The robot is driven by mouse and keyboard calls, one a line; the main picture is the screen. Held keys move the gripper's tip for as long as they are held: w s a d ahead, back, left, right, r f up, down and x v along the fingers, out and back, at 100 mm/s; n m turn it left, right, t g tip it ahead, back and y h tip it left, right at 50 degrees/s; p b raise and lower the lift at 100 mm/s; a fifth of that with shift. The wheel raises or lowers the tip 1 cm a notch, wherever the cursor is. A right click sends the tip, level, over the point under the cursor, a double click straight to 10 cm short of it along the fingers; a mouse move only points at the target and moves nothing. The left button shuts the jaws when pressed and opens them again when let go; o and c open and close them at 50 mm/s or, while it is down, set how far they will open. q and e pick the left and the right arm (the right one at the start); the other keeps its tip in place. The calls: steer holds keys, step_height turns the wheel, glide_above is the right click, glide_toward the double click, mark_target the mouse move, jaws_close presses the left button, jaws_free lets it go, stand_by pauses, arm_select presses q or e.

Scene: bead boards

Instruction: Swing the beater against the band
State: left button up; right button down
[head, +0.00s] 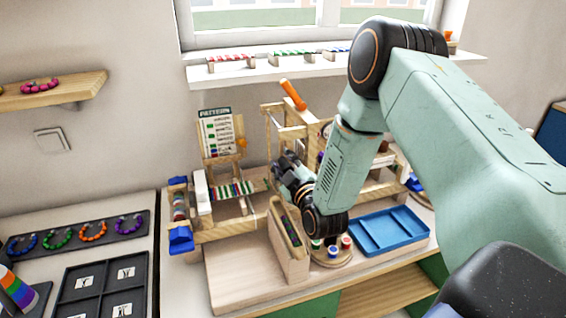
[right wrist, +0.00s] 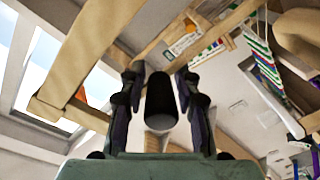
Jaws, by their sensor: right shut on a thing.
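The wooden loom frame (head: 270,128) stands on the bench behind my right gripper. The band (head: 232,189), with red, green and white stripes, runs across the loom's left part; striped strands also show in the right wrist view (right wrist: 262,58). My right gripper (head: 284,170) is at the loom, just right of the band. In the right wrist view, the right gripper (right wrist: 162,95) has its fingers on both sides of a dark round handle (right wrist: 161,103), which I take to be the beater's. Its join to the beater is hidden. My left gripper is not in view.
An orange lever (head: 293,95) sticks up from the loom. A pattern card (head: 217,133) stands behind the band. A blue tray (head: 378,232) and a round bead stand (head: 333,256) are at front right. A black tray (head: 67,282) is at left. The front bench board is mostly clear.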

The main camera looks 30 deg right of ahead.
steer(key=shift+a, duration=0.1)
steer(key=shift+w+a+m+b, duration=0.2)
steer(key=shift+a+m+b, duration=0.65)
steer(key=shift+m, duration=0.35)
steer(key=shift+w+a+r+m, duration=0.1)
steer(key=shift+a+r+m, duration=0.05)
steer(key=shift+a+m, duration=0.4)
steer(key=shift+d, duration=0.1)
steer(key=c, duration=1.4)
jaws_free()
steer(key=shift+o, duration=1.4)
steer(key=shift+w+r, duration=0.1)
steer(key=shift+w, duration=0.05)
